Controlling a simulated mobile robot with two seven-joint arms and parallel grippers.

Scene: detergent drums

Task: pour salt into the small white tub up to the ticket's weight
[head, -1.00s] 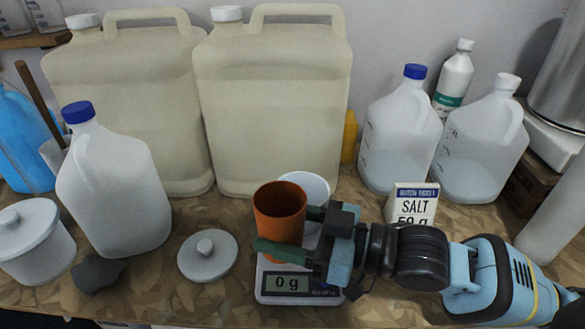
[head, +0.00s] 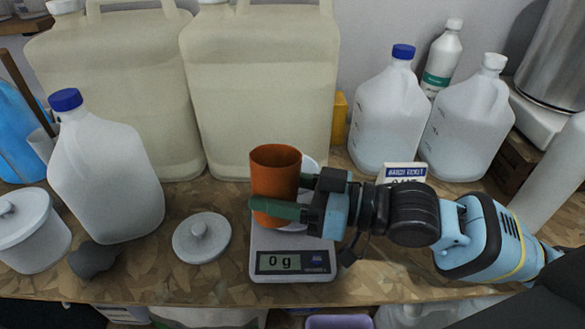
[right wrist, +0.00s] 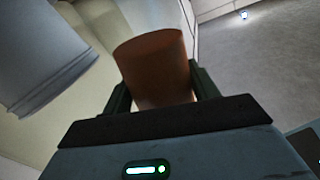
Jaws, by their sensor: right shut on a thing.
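My right gripper (head: 280,208) is shut on an orange-brown cup (head: 275,168), which is held nearly upright in front of the small white tub. The cup also shows between the fingers in the right wrist view (right wrist: 155,70); its contents are not visible. The white tub (head: 310,165) stands on the scale (head: 292,240), mostly hidden by the cup and gripper. The scale's display (head: 292,262) reads 0 g. The ticket (head: 404,172) stands behind my right arm, its lower part hidden. My left gripper is not in view.
A white lid (head: 202,238) lies left of the scale, beside a dark grey object (head: 95,260). A lidded white pot (head: 30,235) and a blue-capped jug (head: 98,180) stand further left. Large canisters (head: 262,90) and white jugs (head: 388,115) line the back.

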